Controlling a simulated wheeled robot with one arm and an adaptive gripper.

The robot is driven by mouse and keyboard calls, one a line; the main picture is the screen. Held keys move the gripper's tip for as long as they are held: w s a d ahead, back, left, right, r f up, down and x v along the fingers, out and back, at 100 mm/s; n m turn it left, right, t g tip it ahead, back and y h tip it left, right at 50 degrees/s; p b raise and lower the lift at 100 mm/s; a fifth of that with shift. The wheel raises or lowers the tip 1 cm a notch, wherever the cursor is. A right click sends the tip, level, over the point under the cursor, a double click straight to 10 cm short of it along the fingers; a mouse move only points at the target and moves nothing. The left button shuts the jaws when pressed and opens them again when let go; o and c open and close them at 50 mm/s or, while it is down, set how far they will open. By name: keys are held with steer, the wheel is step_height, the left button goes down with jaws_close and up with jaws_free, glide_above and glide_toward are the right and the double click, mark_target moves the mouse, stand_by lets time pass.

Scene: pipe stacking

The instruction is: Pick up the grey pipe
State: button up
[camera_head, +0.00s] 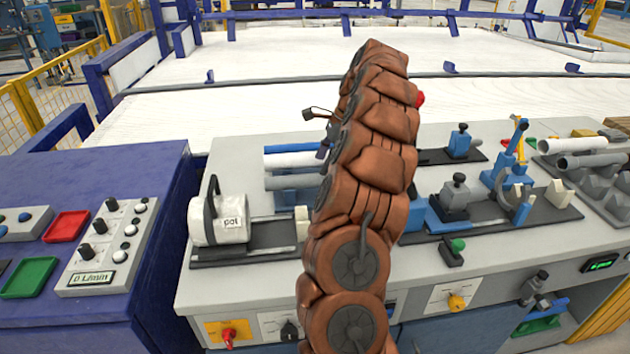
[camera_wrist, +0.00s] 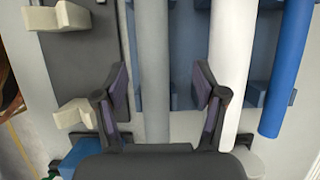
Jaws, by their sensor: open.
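In the wrist view, a long grey pipe (camera_wrist: 153,70) runs up the picture between the two dark fingers of my gripper (camera_wrist: 160,92). The gripper is open, with one finger on each side of the grey pipe and visible gaps to it. Its height above the pipe is hard to tell. A white pipe (camera_wrist: 231,70) lies to the right of the grey one, close to the right finger. A blue pipe (camera_wrist: 287,70) lies further right.
The pipes rest across blue supports (camera_wrist: 182,45). Cream blocks (camera_wrist: 72,113) stand left of the gripper.

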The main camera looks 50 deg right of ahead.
mark_target(317, 174)
steer(key=shift+a+f, duration=0.45)
steer(key=shift+f, duration=0.2)
steer(key=shift+p+x, duration=0.35)
steer(key=shift+x, duration=1.45)
steer(key=shift+s, duration=0.1)
steer(key=c, duration=1.3)
